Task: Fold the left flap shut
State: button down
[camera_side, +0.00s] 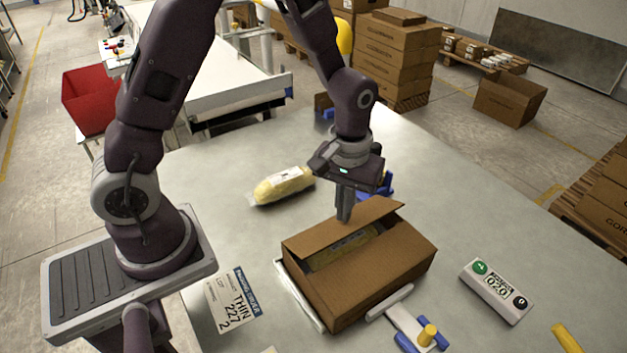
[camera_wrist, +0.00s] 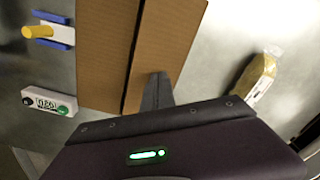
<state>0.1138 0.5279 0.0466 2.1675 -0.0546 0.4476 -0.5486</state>
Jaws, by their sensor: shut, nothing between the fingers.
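The cardboard box (camera_side: 372,277) stands on the grey table, with a gap in its top. A yellow bagged item (camera_side: 340,247) shows inside through the gap. A flap (camera_side: 372,208) on the box's far side slants up, partly raised. In the wrist view, two brown panels lie side by side with a narrow gap between them; the right one (camera_wrist: 172,50) is beside my fingers. My gripper (camera_side: 343,217) points down with its fingers together and empty, at the far edge of the box by the raised flap. It also shows in the wrist view (camera_wrist: 158,78). Whether it touches the flap is unclear.
A yellow bag (camera_side: 283,185) lies left of the box, beyond it. A display unit with green and black buttons (camera_side: 495,290) lies at right. A clamp with a yellow knob (camera_side: 427,335) sits at the box's front. A printed label sheet (camera_side: 232,300) is at front left.

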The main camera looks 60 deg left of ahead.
aim_at(351, 227)
jog(key=shift+d+f, duration=1)
jog(key=shift+f, duration=0.15)
jog(key=shift+s+d+f, duration=0.15)
jog(key=shift+d+f, duration=0.2)
jog(key=shift+f, duration=0.1)
jog(key=shift+r, duration=0.1)
notch_tip(351, 227, up, 7)
jog(key=shift+f, duration=0.1)
